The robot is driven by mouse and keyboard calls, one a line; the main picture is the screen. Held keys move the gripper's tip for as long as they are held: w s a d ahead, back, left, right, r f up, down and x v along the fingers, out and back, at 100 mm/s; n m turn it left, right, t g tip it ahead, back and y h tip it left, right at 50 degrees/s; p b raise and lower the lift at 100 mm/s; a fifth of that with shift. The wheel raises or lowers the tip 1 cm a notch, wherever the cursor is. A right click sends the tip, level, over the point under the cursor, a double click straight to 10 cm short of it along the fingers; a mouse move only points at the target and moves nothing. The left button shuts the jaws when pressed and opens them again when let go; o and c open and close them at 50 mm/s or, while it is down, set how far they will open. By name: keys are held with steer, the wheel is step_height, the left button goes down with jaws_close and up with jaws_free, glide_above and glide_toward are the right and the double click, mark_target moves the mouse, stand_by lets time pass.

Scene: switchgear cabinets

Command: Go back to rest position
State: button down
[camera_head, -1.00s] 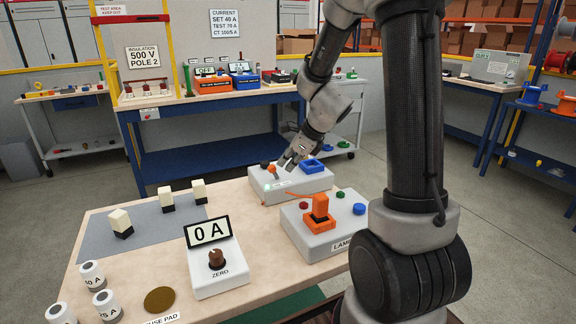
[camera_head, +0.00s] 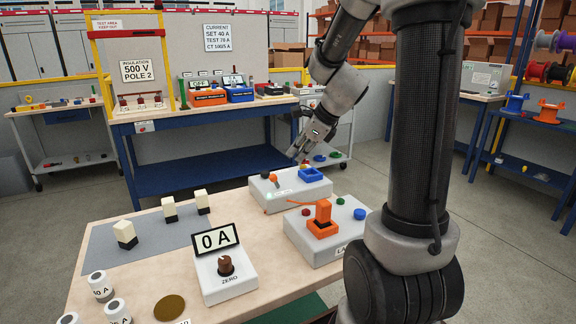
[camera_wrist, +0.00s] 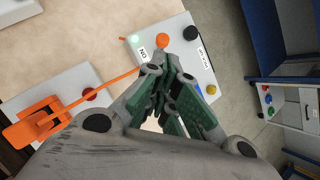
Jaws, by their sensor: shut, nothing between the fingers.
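My gripper (camera_head: 297,155) is shut and empty, in the air above the back grey box (camera_head: 291,192) at the table's back right. In the wrist view its fingers (camera_wrist: 165,72) come together in front of that box (camera_wrist: 190,65), which carries an orange knob (camera_wrist: 163,40), a black knob (camera_wrist: 191,33), an "ON" label and a lit green lamp (camera_wrist: 134,39). The fingers hide part of the box. A blue square frame (camera_head: 310,174) is on its right side. No rest place for the arm is marked in view.
A front grey box (camera_head: 322,246) holds an orange plug-like block (camera_head: 322,214), with an orange cable near it. A meter reading "0 A" (camera_head: 216,239), several cream-and-black blocks and white cylinders stand on the table (camera_head: 150,270). A blue bench (camera_head: 200,180) stands behind.

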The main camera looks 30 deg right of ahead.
steer(key=shift+v, duration=0.85)
steer(key=shift+a, duration=0.1)
steer(key=s+a+r+n+g+h, duration=0.1)
steer(key=s+r+n, duration=0.1)
steer(key=s+n, duration=1)
steer(key=s+a+r+n+g+h, duration=0.1)
steer(key=s+a+r+n+h, duration=0.1)
steer(key=s+n, duration=1)
steer(key=shift+s+r+n, duration=0.25)
steer(key=shift+s+n, duration=0.1)
steer(key=shift+n, duration=0.65)
